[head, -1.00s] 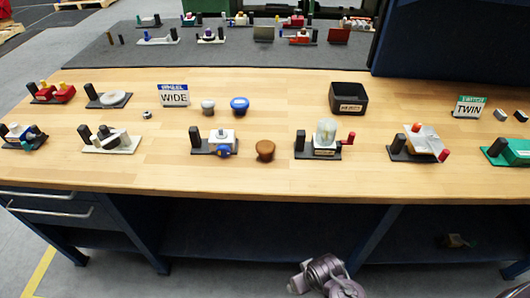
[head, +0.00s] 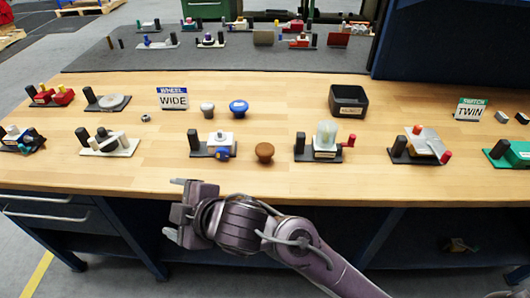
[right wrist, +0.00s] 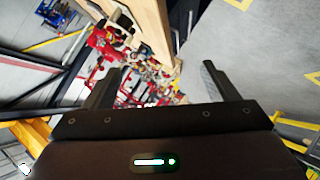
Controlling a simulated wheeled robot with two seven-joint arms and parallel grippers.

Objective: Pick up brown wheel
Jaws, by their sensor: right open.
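The brown wheel (head: 264,151) is a round, mushroom-shaped knob standing on the wooden workbench near its front edge in the head view. My right gripper (head: 180,209) is at the bench's front edge, to the left of the wheel and nearer to me, not touching it. In the right wrist view its two fingers (right wrist: 160,85) are spread apart with nothing between them. The wheel is not recognisable in that view. My left gripper is not in view.
A valve device with a blue knob (head: 215,146) stands just left of the wheel. Another device with a pale top (head: 325,142) stands to the right. Behind are grey (head: 207,109) and blue (head: 239,107) knobs, a WIDE sign (head: 173,99) and a black bin (head: 347,101). Bare wood surrounds the wheel.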

